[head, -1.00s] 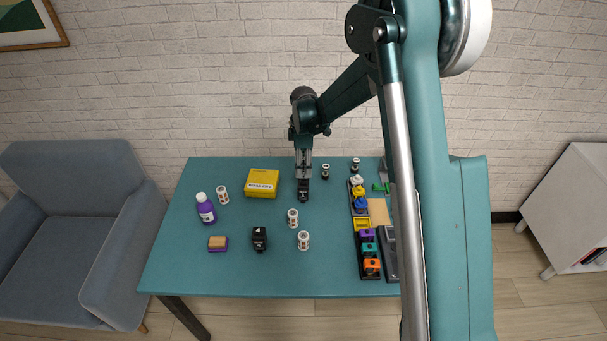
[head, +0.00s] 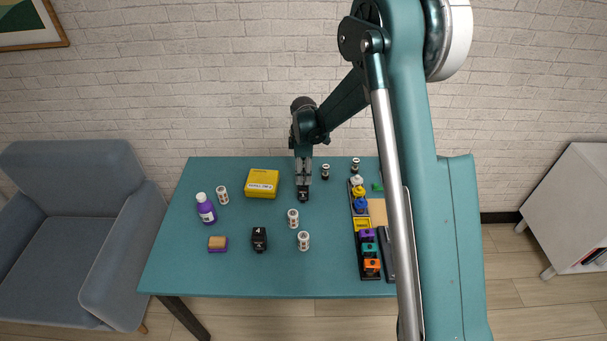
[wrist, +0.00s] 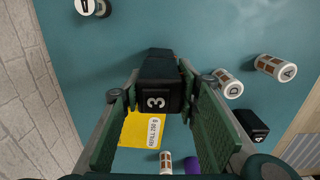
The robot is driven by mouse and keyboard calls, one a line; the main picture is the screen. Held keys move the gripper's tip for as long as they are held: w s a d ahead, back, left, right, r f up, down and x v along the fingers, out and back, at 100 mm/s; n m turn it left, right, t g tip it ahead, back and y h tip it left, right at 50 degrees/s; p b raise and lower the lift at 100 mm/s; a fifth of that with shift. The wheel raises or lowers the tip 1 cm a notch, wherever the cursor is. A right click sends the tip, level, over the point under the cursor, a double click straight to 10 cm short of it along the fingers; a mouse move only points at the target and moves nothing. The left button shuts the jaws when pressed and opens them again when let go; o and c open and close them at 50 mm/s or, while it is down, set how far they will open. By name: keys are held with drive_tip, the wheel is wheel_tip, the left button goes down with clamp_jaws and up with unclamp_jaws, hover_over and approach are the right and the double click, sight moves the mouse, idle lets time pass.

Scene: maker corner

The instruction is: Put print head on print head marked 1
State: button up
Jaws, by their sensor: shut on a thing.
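My gripper (head: 303,184) is shut on a black print head (wrist: 155,98) with a white 3 on its face. In the head view this print head (head: 303,196) sits between the fingertips, low over the back middle of the table; I cannot tell whether it touches the table. A second black print head (head: 259,238), marked 4, stands apart nearer the front; it also shows at the right of the wrist view (wrist: 250,126). I can read no 1 on any black print head.
A yellow box (head: 262,183) lies just left of my gripper. White cylinders (head: 293,218) stand in front and a purple bottle (head: 206,209) at the left. A black rack (head: 364,247) with coloured pieces is at the right. The table's front middle is clear.

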drive_tip(key=shift+f, duration=0.1)
drive_tip(key=o, duration=1)
drive_tip(key=shift+r, duration=0.2)
wheel_tip(320, 180, up, 12)
drive_tip(key=shift+f, duration=0.1)
idle(0.6)
